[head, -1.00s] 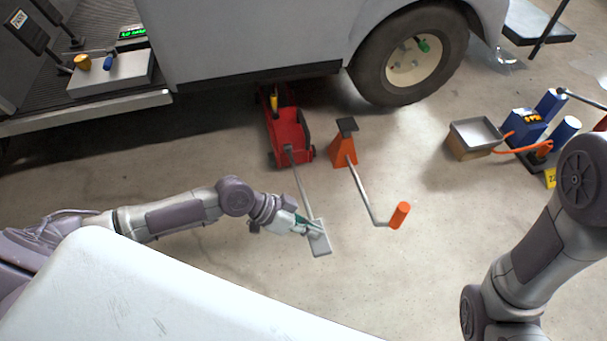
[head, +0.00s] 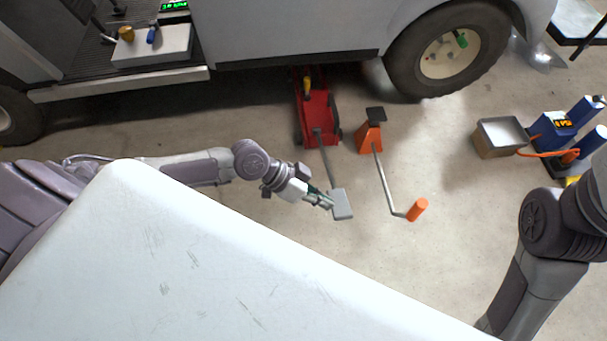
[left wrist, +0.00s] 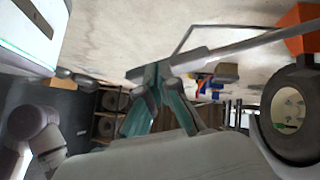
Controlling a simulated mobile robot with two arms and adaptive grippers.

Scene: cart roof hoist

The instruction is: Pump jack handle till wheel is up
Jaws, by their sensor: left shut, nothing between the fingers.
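The red floor jack (head: 318,112) stands on the floor partly under the cart's side. Its grey handle (head: 328,165) slants toward me and ends in a flat grey pad (head: 342,204). My left gripper (head: 328,201) is shut and empty, its fingertips right at the pad's left side. In the left wrist view the shut fingers (left wrist: 155,75) overlap the pad; I cannot tell whether they touch it. The cart's wheel (head: 450,58) is right of the jack; a gap below it cannot be made out. My right arm shows at right, its gripper out of view.
An orange jack stand (head: 369,137) is right of the jack, near a bent grey rod with an orange grip (head: 418,209). A grey-topped box (head: 500,135) and blue cylinders (head: 587,110) stand farther right. A white surface (head: 180,265) fills the lower left.

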